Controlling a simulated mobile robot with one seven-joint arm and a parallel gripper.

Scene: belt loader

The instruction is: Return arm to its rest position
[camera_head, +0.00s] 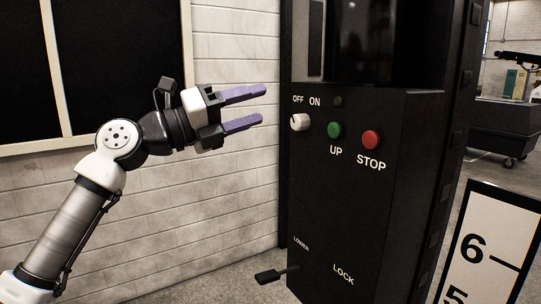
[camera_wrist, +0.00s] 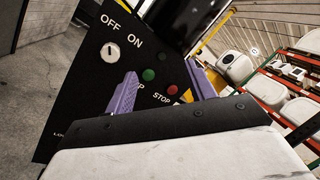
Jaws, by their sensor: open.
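My gripper (camera_head: 254,107) is open and empty, its two purple fingers apart and pointing right toward a black control panel (camera_head: 325,200). In the head view it is left of the panel, with no visible contact. The panel has a white OFF/ON knob (camera_head: 299,122), a green UP button (camera_head: 334,130) and a red STOP button (camera_head: 371,138). In the wrist view, my fingers frame the green button (camera_wrist: 149,75), with the knob (camera_wrist: 110,52) to the left and the red button (camera_wrist: 172,89) nearby.
A white brick wall (camera_head: 230,170) with a dark framed window (camera_head: 90,60) stands behind my arm. A number board (camera_head: 487,250) stands at the lower right. The wrist view shows orange shelving (camera_wrist: 284,88) with white items at the right. Open floor shows at the left of that view.

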